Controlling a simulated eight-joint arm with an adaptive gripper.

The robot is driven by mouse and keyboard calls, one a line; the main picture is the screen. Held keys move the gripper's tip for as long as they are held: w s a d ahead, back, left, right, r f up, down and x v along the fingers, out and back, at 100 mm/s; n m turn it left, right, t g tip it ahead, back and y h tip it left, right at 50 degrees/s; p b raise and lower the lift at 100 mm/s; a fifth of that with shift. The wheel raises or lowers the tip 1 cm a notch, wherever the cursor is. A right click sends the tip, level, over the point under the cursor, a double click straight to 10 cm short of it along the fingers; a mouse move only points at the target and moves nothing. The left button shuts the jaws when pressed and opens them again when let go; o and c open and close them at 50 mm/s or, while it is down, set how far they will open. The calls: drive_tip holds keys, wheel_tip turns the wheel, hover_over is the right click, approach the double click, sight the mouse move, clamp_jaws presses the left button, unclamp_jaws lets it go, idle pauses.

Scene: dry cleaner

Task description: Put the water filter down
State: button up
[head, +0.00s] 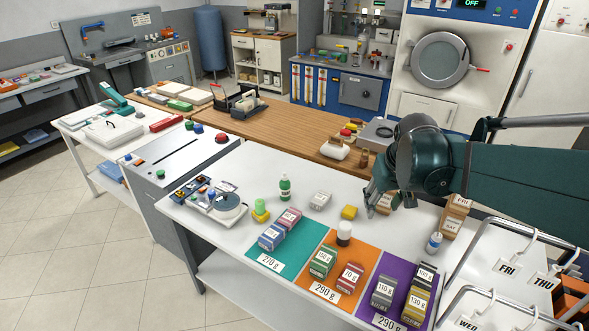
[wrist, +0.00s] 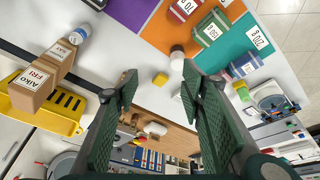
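I cannot surely tell which thing is the water filter. A small white cylinder with a dark brown part (head: 343,234) stands at the top edge of the orange mat (head: 318,293); it also shows in the wrist view (wrist: 177,60). My gripper (head: 377,203) is above the white table, to the right of a yellow block (head: 349,212). In the wrist view my gripper (wrist: 159,75) has its two fingers wide apart, with nothing held between them. The yellow block (wrist: 160,79) shows beyond the fingertips, apart from them.
Teal (head: 286,256), orange and purple (head: 400,267) mats carry labelled boxes. Tan boxes (head: 455,216) and a blue-white bottle (head: 434,243) stand at right, near a wire rack (head: 510,240). A green bottle (head: 285,188) and grey box (head: 320,201) stand left of my gripper.

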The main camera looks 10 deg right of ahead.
drive_tip(key=s+a+r+t, duration=0.1)
drive_tip(key=s+a, duration=0.5)
drive_tip(key=a, duration=0.2)
drive_tip(key=s+a+n+t+y, duration=0.1)
drive_tip(key=s+a+t, duration=0.1)
drive_tip(key=s+a, duration=0.4)
drive_tip(key=shift+a+r+n, duration=0.3)
drive_tip(key=shift+a+r, duration=0.05)
drive_tip(key=shift+a, duration=1.3)
drive_tip(key=shift+f, duration=0.25)
